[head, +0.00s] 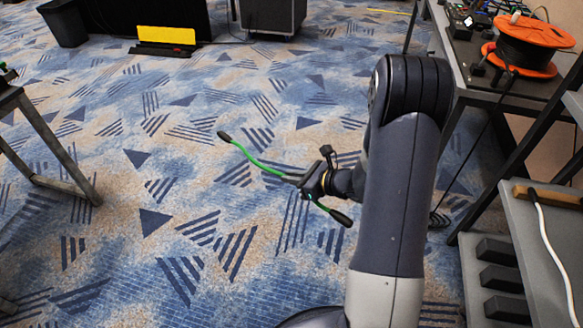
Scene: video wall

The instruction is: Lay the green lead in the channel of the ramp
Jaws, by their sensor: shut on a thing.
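My gripper (297,181) is shut on the green lead (258,165) near its middle and holds it above the carpet. The lead is thin and slightly bent, with a black plug at each end. One end points to the upper left, the other to the lower right past my gripper. A low black ramp (160,51) with a raised yellow lid (166,35) lies on the floor at the back left, well apart from my gripper. Its channel is too small to make out.
A black bin (64,22) and a dark cabinet (272,16) stand near the ramp. A table (55,150) is at left. At right are a bench with an orange cable reel (522,45) and a grey surface with a white cable (550,240). The patterned carpet between is clear.

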